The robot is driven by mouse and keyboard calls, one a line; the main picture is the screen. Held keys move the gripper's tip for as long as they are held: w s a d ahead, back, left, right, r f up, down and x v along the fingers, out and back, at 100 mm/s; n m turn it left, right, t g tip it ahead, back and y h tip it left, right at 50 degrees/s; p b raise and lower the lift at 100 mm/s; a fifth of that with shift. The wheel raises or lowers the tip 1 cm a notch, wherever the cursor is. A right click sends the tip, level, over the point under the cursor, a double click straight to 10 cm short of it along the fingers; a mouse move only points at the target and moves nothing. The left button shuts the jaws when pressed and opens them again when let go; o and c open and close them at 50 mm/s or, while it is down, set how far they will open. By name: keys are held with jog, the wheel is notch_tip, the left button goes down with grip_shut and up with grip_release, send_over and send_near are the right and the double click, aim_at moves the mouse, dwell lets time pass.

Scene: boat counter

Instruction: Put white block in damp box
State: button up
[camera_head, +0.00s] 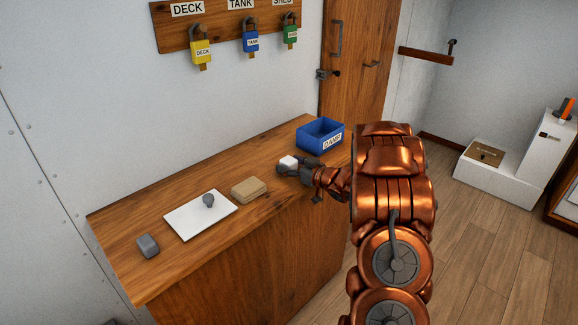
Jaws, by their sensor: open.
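The white block (288,162) sits near the right end of the wooden counter. My gripper (296,166) is at the block, with its dark fingers open. One finger shows in front of the block and the other behind its right side. I cannot tell whether either finger touches it, and the block's lower part is partly hidden. The blue damp box (312,139), labelled DAMP, stands just behind and to the right of the block, at the counter's far right end. Its visible inside looks empty.
A tan block-like pad (249,189), a white sheet (190,222) with a grey knob-like object (208,200) on it, and a grey block (147,245) lie to the left on the counter (265,160). Padlocks (251,42) hang on a wall board above.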

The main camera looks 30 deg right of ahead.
aim_at(293, 168)
jog(key=v, duration=0.4)
jog(key=b+v, duration=0.1)
jog(key=v, duration=0.1)
jog(key=shift+a+f, duration=0.15)
jog(key=shift+a, duration=0.2)
jog(key=shift+s+d, duration=0.1)
jog(key=shift+s, duration=0.55)
jog(key=shift+w+r, duration=0.1)
jog(key=shift+r, duration=0.15)
